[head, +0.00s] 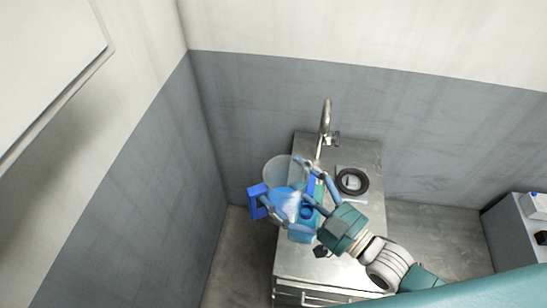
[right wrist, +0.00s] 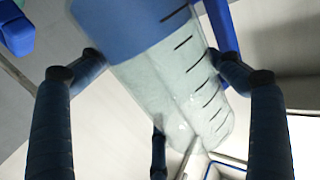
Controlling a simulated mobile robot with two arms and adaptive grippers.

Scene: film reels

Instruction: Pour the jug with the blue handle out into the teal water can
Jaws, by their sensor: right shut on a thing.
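The clear jug (head: 277,168) with the blue handle (head: 257,202) is held tilted above the left part of the counter. My right gripper (head: 297,190) is shut on its body. In the right wrist view the jug (right wrist: 180,75) has black measuring marks and a blue area at its upper end, with fingers on both sides. The teal water can (head: 302,234) stands on the counter under the jug, partly hidden by jug and gripper. Whether liquid is flowing into it I cannot tell. My left gripper is not in view.
A metal counter (head: 335,267) stands against the grey wall, with a tap (head: 326,122) at its back. A black ring (head: 352,192) lies right of the can. A small dark object (head: 321,252) lies near my right arm. A grey cabinet (head: 510,237) stands far right.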

